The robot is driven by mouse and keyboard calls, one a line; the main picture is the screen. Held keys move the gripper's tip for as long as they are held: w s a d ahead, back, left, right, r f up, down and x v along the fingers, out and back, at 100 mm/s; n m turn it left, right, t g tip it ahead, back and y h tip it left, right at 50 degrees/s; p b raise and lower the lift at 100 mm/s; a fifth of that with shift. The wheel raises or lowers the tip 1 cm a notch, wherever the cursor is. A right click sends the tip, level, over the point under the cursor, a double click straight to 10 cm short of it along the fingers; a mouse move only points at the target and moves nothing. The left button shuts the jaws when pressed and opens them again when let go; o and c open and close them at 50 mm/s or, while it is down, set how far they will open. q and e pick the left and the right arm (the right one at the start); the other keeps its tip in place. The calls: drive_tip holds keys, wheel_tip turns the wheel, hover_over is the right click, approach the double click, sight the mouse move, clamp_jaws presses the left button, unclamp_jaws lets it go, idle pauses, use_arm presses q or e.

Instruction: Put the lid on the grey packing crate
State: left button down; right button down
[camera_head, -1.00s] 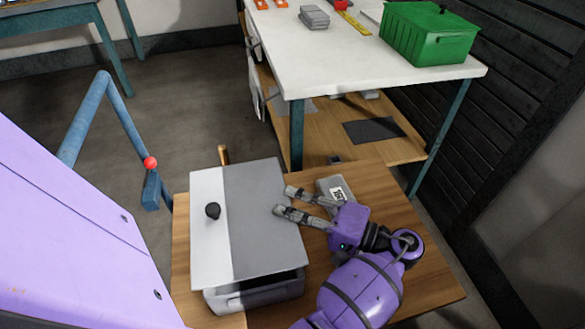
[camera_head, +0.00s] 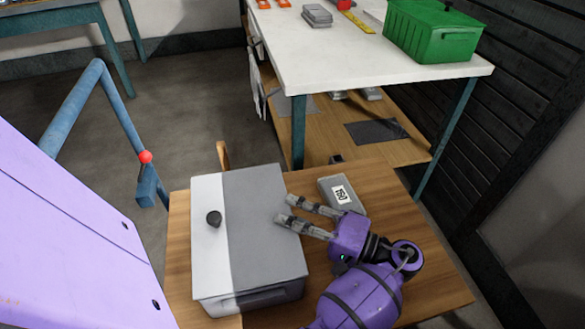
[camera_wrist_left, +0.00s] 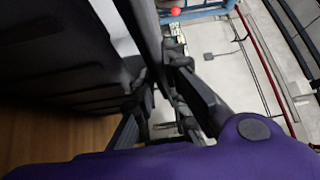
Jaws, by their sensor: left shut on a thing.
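The grey lid (camera_head: 260,220), with a white left strip and a black knob (camera_head: 213,218), covers the grey packing crate (camera_head: 262,299) on the wooden table. Only a little of the crate's front shows below the lid; I cannot tell if the lid is fully seated. In the left wrist view the gripper (camera_wrist_left: 160,105) is dark and the contact is hard to make out.
A white-topped table (camera_head: 350,60) with a green crate (camera_head: 435,32) stands beyond. A blue rail with a red ball (camera_head: 145,157) is at the left.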

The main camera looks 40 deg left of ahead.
use_arm(q)
drive_tip(key=shift+s+f+m, duration=0.15)
drive_tip(key=shift+s+f, duration=0.1)
drive_tip(key=shift+f, duration=0.4)
drive_tip(key=shift+s+f+m, duration=0.15)
drive_tip(key=shift+s+f, duration=0.05)
drive_tip(key=shift+f, duration=0.4)
drive_tip(key=c, duration=1.7)
unclamp_jaws()
drive_tip(key=shift+w, duration=0.1)
drive_tip(key=shift+o, duration=0.2)
drive_tip(key=shift+d, duration=0.15)
drive_tip(key=w+d+r, duration=0.1)
drive_tip(key=w+d, duration=0.1)
drive_tip(key=d, duration=0.5)
drive_tip(key=shift+w+r, duration=0.2)
drive_tip(key=shift+w, duration=0.05)
drive_tip(key=shift+d, duration=0.1)
